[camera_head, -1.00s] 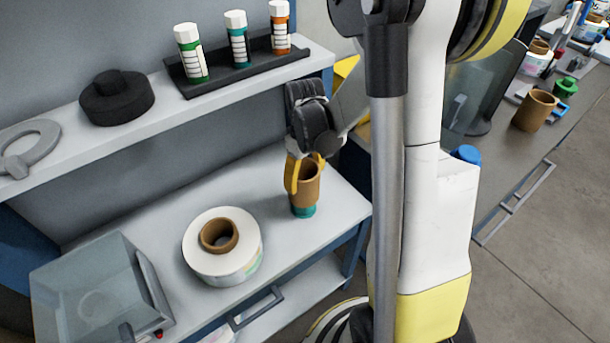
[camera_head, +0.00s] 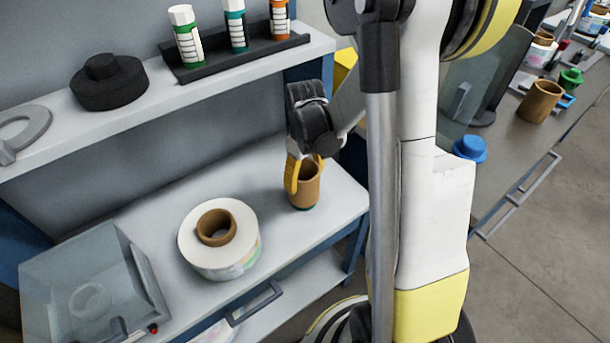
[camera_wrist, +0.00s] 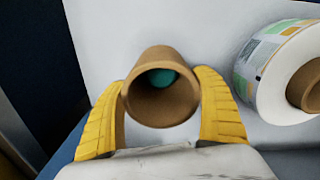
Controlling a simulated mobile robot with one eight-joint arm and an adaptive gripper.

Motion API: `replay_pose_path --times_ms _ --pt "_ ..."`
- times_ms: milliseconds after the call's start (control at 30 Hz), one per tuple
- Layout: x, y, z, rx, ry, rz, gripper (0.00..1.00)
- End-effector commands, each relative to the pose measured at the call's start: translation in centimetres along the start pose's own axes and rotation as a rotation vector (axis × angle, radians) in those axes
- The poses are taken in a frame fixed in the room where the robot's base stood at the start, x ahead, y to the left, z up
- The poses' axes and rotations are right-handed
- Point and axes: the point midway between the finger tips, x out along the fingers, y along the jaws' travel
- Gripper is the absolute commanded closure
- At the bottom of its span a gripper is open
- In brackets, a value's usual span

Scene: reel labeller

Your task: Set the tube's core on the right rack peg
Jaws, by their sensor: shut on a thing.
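My gripper (camera_head: 304,173) is shut on a brown cardboard core (camera_head: 306,189), one yellow finger on each side. The core is upright, just above or on the white table near its right end. A teal stub (camera_head: 306,208) shows as a thin rim under the core; it also shows inside the core's bore in the wrist view (camera_wrist: 164,78), off-centre. The core appears to be around the stub; whether it touches the table is hidden. A tube with a teal label (camera_head: 236,32) stands on the shelf between a green tube (camera_head: 186,38) and an orange tube (camera_head: 279,20).
A white label reel (camera_head: 188,245) with a brown core lies left of my gripper. A clear-lidded box (camera_head: 60,265) is at the front left. A black hub (camera_head: 112,90) sits on the shelf. The right bench holds a blue knob (camera_head: 470,148), a green one (camera_head: 572,80) and another core (camera_head: 540,102).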

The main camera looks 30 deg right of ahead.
Motion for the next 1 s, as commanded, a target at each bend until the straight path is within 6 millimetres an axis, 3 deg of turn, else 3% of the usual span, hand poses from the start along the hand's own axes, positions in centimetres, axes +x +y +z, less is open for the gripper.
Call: replay_pose_path --times_ms 300,600,633,700,1000 --pt "1.4 0.0 0.0 0.000 0.000 0.000 0.53" --pt "1.5 0.0 0.0 0.000 0.000 0.000 0.53" --pt "1.5 0.0 0.0 0.000 0.000 0.000 0.19" --pt "1.5 0.0 0.0 0.000 0.000 0.000 0.00" --pt "1.1 0.0 0.0 0.000 0.000 0.000 0.00"
